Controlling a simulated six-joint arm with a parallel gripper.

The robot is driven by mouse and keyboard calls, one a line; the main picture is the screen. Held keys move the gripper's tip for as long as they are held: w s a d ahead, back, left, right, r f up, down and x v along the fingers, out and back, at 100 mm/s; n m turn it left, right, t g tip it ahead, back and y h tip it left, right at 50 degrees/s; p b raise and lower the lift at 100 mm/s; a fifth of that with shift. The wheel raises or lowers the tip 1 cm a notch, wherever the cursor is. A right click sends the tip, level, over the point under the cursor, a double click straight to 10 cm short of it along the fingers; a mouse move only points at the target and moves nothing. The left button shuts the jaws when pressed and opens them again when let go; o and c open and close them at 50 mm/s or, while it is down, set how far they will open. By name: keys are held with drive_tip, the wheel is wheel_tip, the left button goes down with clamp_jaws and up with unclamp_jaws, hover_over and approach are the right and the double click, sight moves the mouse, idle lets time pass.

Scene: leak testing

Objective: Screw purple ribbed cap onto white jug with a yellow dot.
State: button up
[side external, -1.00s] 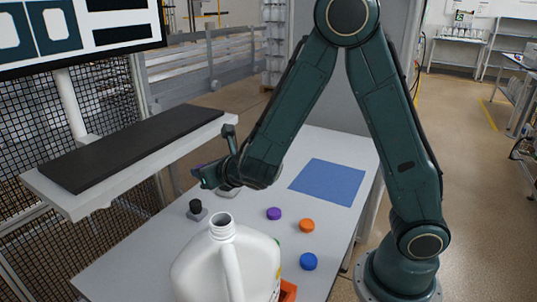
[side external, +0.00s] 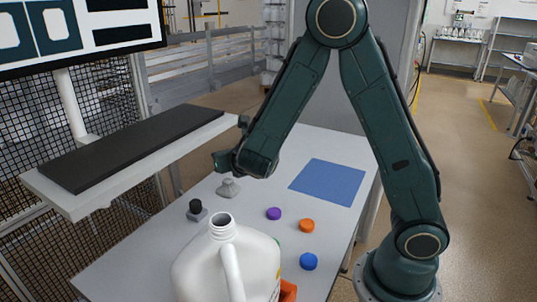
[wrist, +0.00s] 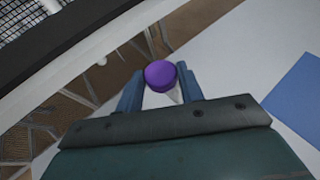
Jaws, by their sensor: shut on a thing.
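My gripper (side external: 221,160) is raised above the far part of the table in the side view. In the wrist view, its two fingers (wrist: 160,88) are closed around the sides of a purple cap (wrist: 160,75). Ribs on this cap are too small to make out. The white jug (side external: 205,266) stands upright at the near edge of the side view, its neck (side external: 222,222) open and uncapped.
Another purple cap (side external: 273,213), an orange cap (side external: 307,226) and a blue cap (side external: 308,261) lie right of the jug. An orange container (side external: 289,291) is partly hidden by it. A blue mat (side external: 328,182) lies flat.

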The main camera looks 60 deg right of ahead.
drive_tip(key=s+d+r+m+g+h, duration=0.1)
drive_tip(key=s+d+m+g+h, duration=0.25)
drive_tip(key=d, duration=0.35)
drive_tip(key=s+d+r+m+g+h, duration=0.1)
drive_tip(key=s+d+m+g+h, duration=0.2)
drive_tip(key=d, duration=0.5)
wheel_tip(320, 180, up, 2)
drive_tip(key=m+g+y, duration=0.1)
drive_tip(key=m+g, duration=0.9)
hover_over(321, 188)
drive_tip(key=shift+r+n, duration=0.15)
drive_tip(key=shift+n, duration=0.1)
drive_tip(key=shift+y, duration=0.25)
wheel_tip(321, 188, down, 15)
drive_tip(key=shift+f, duration=0.15)
drive_tip(key=shift+f, duration=2.15)
drive_tip(key=shift+f, duration=0.25)
drive_tip(key=o, duration=0.9)
